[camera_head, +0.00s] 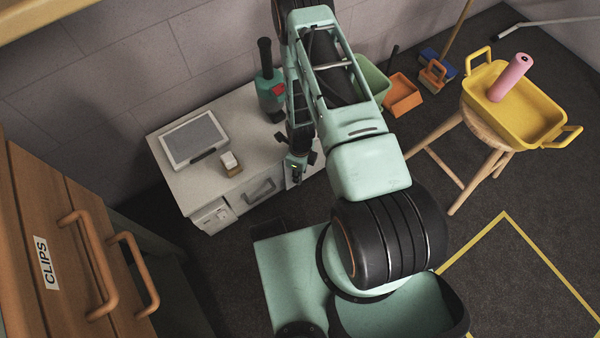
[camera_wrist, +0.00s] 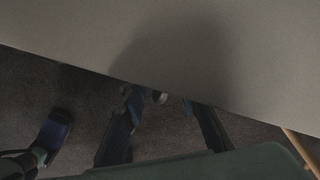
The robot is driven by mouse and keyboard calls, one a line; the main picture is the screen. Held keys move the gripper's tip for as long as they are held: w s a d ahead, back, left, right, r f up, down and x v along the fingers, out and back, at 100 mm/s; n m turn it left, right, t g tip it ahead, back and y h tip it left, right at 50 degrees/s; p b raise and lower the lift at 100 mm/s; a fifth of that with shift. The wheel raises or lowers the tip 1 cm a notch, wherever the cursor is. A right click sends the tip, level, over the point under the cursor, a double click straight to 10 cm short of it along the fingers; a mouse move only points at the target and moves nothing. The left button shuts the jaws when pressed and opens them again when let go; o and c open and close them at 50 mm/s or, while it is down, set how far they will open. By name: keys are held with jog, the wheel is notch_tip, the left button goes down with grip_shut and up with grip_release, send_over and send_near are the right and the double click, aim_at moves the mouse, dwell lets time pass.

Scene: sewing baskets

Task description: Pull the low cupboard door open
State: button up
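The low white cupboard (camera_head: 178,182) stands against the wall in the head view. Its front has a grey bar handle (camera_head: 260,191). My gripper (camera_head: 297,172) is at the right part of this front, to the right of the bar handle, and covers part of the front. In the wrist view my gripper (camera_wrist: 161,104) shows two dark fingers spread apart, with their tips by the edge of a large pale surface (camera_wrist: 220,55). A small grey piece shows between the tips; I cannot tell what it is or whether they touch it. No door gap is clearly visible.
A grey-screened device (camera_head: 193,138) and a small box (camera_head: 230,162) sit on the cupboard top. A wooden cabinet labelled CLIPS (camera_head: 45,262) stands at left. A stool (camera_head: 483,135) bears a yellow tray (camera_head: 545,128) at right. Orange and green bins stand behind my arm.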

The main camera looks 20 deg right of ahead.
jog(key=shift+a, duration=0.1)
grip_shut()
jog(key=shift+s, duration=0.1)
